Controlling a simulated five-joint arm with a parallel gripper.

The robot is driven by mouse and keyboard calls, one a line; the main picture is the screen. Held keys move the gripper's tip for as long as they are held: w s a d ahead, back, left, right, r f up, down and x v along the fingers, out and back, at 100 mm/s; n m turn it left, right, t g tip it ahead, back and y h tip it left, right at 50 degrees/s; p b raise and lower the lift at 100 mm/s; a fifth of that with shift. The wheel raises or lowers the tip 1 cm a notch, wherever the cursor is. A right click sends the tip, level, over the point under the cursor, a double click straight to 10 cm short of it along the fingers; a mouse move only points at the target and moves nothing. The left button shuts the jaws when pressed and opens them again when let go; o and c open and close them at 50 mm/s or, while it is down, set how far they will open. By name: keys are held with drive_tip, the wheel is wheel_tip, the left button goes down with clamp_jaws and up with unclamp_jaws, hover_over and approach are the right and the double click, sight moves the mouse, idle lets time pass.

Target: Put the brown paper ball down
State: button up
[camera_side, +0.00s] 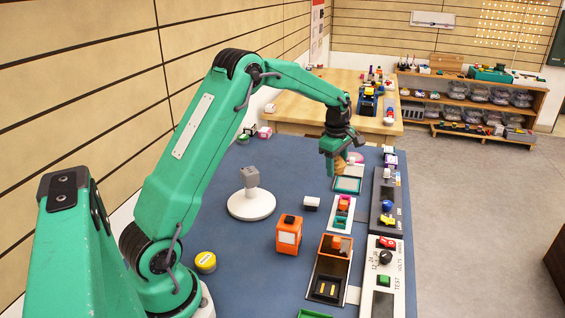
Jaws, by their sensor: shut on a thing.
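The brown paper ball (341,164) shows below and partly behind the fingers of my gripper (337,158). My gripper points down and is shut on the ball, at the far right part of the blue table. A flat tray with a teal rim (347,185) lies just below and in front of the ball. I cannot tell whether the ball touches anything beneath it. Part of the ball is hidden by the fingers.
A white round stand with a grey block (251,203) is left of centre on the blue table (215,270). The table's middle has free room.

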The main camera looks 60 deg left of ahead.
drive_tip(key=s+a+n, duration=0.2)
drive_tip(key=s+a, duration=0.2)
drive_tip(key=a, duration=0.3)
drive_tip(key=s+a+n, duration=0.1)
drive_tip(key=s+a, duration=0.3)
drive_tip(key=a, duration=0.4)
hover_over(267, 172)
drive_tip(key=shift+g, duration=0.3)
drive_tip(key=f, duration=0.6)
drive_tip(key=shift+s+d+f, duration=0.25)
drive_tip(key=shift+f, duration=2.1)
drive_tip(key=shift+f, duration=0.15)
drive_tip(key=o, duration=0.9)
drive_tip(key=shift+o, duration=0.2)
